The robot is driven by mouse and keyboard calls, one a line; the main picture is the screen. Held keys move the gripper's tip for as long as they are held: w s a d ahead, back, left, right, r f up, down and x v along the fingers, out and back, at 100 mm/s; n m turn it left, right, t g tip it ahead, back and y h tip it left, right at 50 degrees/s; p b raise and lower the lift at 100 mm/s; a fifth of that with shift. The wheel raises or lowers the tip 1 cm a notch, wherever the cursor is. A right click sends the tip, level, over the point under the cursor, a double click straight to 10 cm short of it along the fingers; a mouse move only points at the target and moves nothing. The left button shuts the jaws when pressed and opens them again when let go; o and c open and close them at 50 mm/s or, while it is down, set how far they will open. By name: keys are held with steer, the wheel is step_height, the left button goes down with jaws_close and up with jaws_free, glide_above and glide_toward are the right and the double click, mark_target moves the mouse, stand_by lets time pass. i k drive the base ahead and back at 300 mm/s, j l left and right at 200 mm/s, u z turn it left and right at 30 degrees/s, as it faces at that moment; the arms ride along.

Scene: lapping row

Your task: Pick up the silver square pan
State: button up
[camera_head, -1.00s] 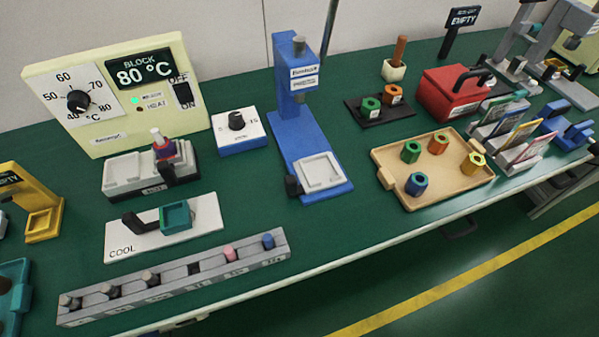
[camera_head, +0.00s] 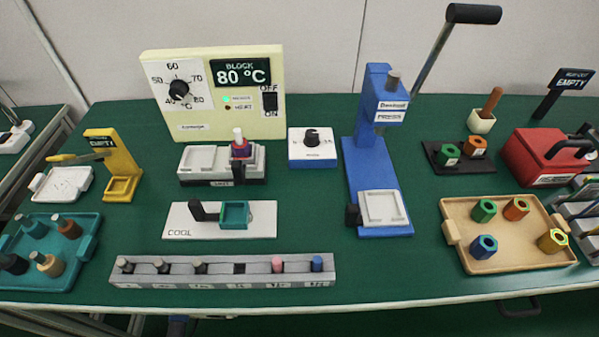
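No gripper of mine shows in the head view. A pale silver-grey square pan (camera_head: 384,207) with a raised rim lies on the base of the blue press (camera_head: 371,190), at right of centre. It looks empty. Another pale square shape (camera_head: 201,159) sits on the left half of the heating block (camera_head: 222,180) under the 80 °C panel. I cannot tell whether it is a loose pan or part of the block. A teal square pan (camera_head: 234,215) with a black handle lies on the white COOL plate (camera_head: 185,223).
A grey rack (camera_head: 215,270) of small bottles lies along the front edge. A teal tray (camera_head: 82,225) and yellow stand (camera_head: 122,165) are at left. A tan tray (camera_head: 507,258) with hex pieces and a red box (camera_head: 533,155) are at right. The press lever (camera_head: 473,14) rises high.

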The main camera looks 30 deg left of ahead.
mark_target(238, 165)
steer(key=i+j+u, duration=0.15)
steer(key=u, duration=0.2)
steer(key=i+j+u, duration=0.45)
steer(key=u, duration=0.25)
